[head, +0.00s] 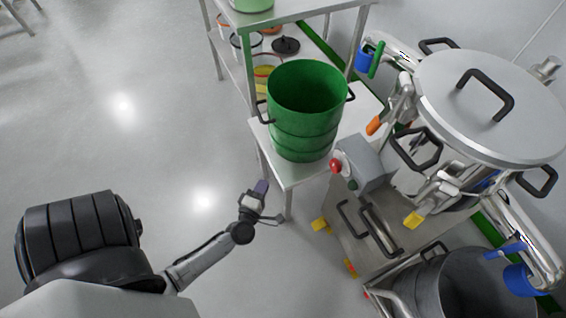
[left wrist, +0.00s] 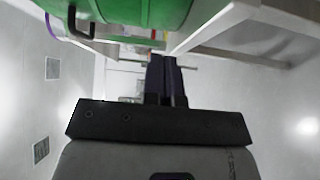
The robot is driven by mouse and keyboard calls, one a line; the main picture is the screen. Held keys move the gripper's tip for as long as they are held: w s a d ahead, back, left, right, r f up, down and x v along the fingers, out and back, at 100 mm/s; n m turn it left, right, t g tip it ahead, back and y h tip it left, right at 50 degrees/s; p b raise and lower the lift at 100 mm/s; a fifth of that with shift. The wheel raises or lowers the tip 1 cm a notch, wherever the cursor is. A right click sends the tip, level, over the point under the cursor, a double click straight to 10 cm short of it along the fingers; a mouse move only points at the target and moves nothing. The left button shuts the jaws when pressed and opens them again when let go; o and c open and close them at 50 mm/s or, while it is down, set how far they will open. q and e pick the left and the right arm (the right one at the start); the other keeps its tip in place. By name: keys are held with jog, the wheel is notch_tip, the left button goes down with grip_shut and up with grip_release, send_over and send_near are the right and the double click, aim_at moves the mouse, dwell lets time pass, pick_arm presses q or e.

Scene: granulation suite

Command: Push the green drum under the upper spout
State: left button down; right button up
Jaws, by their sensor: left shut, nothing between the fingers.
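The green drum (head: 305,135) stands upright and open-topped on a pale low table (head: 287,178), with black handles at its sides. A steel pipe spout with a blue end (head: 363,57) and a green lever is up and right of the drum, on the vessel's upper left side. My left gripper (head: 262,187) is shut and empty, in front of and left of the table's near corner, apart from the drum. In the left wrist view the shut fingers (left wrist: 166,75) point ahead, with the drum (left wrist: 140,10) above them. My right gripper is not seen.
A large lidded steel vessel (head: 455,85) stands at right. Another blue-ended spout (head: 522,280) hangs near a grey drum (head: 445,285). A control box with a red button (head: 337,166) is close to the green drum. A shelf rack (head: 235,75) stands behind. The floor at left is clear.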

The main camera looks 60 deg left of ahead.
pick_arm(q)
jog(key=b, duration=0.2)
send_near(288, 153)
jog(key=a, duration=0.1)
jog(key=w+a, duration=0.1)
jog(key=a, duration=0.2)
jog(key=shift+w+a+f, duration=0.1)
jog(key=shift+w+a, duration=0.1)
jog(key=shift+w, duration=0.2)
jog(key=w+b, duration=0.1)
jog(key=w, duration=0.2)
jog(key=shift+w+d, duration=0.25)
jog(key=shift+w, duration=0.45)
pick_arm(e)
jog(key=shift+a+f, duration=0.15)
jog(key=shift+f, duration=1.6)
pick_arm(q)
jog(key=shift+a, duration=0.1)
